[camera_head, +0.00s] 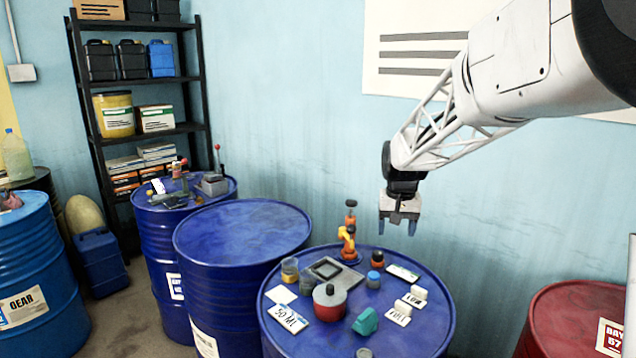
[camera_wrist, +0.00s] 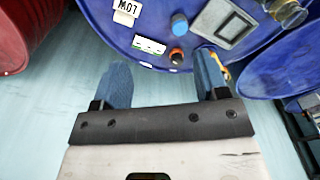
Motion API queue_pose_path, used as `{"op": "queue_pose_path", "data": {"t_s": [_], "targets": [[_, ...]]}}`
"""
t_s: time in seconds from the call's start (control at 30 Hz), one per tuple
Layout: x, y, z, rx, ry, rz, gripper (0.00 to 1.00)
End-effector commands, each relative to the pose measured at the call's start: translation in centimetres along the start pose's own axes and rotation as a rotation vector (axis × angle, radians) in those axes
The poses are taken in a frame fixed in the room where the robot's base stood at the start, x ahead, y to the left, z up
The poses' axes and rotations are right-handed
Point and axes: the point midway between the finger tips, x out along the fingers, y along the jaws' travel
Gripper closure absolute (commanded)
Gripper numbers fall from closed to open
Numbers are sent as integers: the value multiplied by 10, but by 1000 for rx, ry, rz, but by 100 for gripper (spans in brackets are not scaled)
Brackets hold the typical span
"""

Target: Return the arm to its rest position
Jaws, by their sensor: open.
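My gripper (camera_head: 398,226) hangs from my white arm at the right, above and behind the far right edge of the front blue drum (camera_head: 390,338). Its fingers point down, apart and empty. In the wrist view my gripper (camera_wrist: 160,85) shows two blue fingers spread wide with nothing between them but the pale floor or wall and the drum's edge. The right finger overlaps the drum's rim in that view. The gripper touches nothing that I can see.
The front drum bears a red pot (camera_head: 329,303), a grey scale (camera_head: 334,274), a small orange robot figure (camera_head: 348,238), a teal block (camera_head: 366,321) and label cards. An empty blue drum (camera_head: 240,232) stands left of it, a red drum (camera_head: 570,325) right. A shelf (camera_head: 90,110) stands behind.

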Motion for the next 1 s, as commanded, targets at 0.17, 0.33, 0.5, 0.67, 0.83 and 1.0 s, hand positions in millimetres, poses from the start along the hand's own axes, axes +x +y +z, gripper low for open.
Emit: {"op": "queue_pose_path", "data": {"t_s": [0.17,0.33,0.5,0.67,0.83,1.0], "targets": [[-20,5,46,-13,18,-2,33],[-34,9,89,-25,34,-3,33],[-44,14,133,-39,49,-4,33],[-50,19,174,-50,65,-5,33],[-53,24,218,-63,79,-5,33],[-52,29,262,-76,94,-6,33]]}}
